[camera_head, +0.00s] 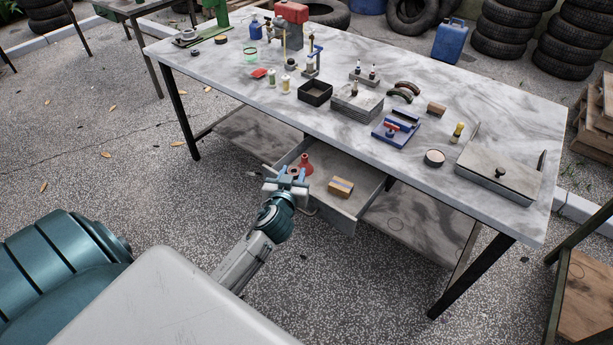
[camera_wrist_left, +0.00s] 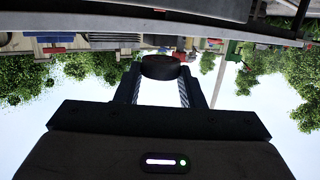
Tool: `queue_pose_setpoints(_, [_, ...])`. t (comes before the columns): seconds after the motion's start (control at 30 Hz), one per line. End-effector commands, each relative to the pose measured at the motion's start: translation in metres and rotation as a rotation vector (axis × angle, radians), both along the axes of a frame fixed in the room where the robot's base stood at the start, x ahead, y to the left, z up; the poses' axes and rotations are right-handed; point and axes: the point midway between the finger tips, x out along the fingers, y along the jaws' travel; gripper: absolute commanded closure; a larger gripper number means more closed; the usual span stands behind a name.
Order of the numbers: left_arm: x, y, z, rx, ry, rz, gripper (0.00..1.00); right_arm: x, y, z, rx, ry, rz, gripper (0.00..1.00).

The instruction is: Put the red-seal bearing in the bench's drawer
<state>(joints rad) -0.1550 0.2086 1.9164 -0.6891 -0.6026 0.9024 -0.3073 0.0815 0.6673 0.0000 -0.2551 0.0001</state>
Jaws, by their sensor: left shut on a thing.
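My left gripper (camera_head: 287,178) is at the left part of the bench's open drawer (camera_head: 343,222), over or just in front of its edge. In the left wrist view the gripper (camera_wrist_left: 160,88) is shut on a dark, short, round thing, the bearing (camera_wrist_left: 160,67) by its shape. Its red seal does not show there, and the gripper hides it in the head view. The drawer hangs pulled out under the bench top (camera_head: 240,85). Inside it are a red funnel-like thing (camera_head: 305,164) close to the gripper and a small orange box with a blue band (camera_head: 341,187). My right gripper is out of view.
The bench top carries a black open tray (camera_head: 315,93), a grey block stack (camera_head: 357,104), a blue tool (camera_head: 396,128), a round tin-like thing (camera_head: 434,157) and a lidded box (camera_head: 498,172). A lower shelf (camera_head: 415,220) lies beside the drawer. The drawer's middle has some bare floor.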

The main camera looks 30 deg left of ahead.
Motion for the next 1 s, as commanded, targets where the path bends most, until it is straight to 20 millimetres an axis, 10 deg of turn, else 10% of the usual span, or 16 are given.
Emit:
queue_pose_setpoints(0.33, [0.034, -0.025, -0.002, -0.002, -0.001, -0.001, 0.89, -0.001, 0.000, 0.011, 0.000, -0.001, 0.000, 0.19])
queue_pose_setpoints(0.57, [0.032, -0.023, -0.037, 0.001, 0.003, 0.000, 0.89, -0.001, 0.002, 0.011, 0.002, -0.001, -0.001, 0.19])
queue_pose_setpoints(1.0, [0.032, -0.023, -0.044, 0.000, -0.001, -0.001, 0.89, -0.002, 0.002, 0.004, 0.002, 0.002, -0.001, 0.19])
